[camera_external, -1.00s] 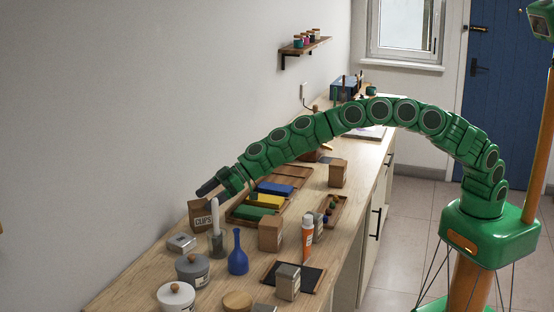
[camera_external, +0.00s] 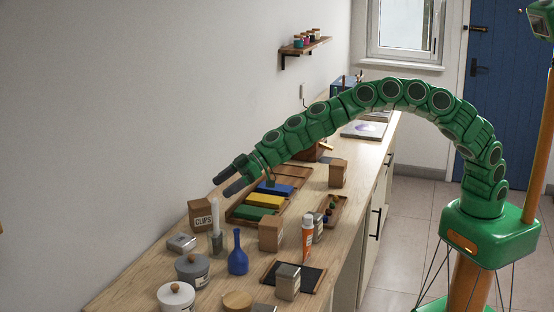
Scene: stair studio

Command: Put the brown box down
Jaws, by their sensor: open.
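Three brown boxes stand upright on the wooden counter. One labelled CLIPS (camera_external: 201,216) is at the left by the wall, a second brown box (camera_external: 270,234) is in the middle near the front, and a third brown box (camera_external: 338,173) is farther back on the right. Which one the task means cannot be told. My gripper (camera_external: 220,187) is open and empty, with its dark fingers apart above the counter. It appears above the CLIPS box, pointing left and down, and does not seem to touch it.
A wooden tray (camera_external: 233,219) holds green, yellow and blue blocks. A blue vase (camera_external: 238,256), a candle (camera_external: 215,212), an orange bottle (camera_external: 307,240), lidded jars (camera_external: 193,272) and a tin on a dark mat (camera_external: 315,275) crowd the front. A shelf (camera_external: 307,46) hangs on the wall.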

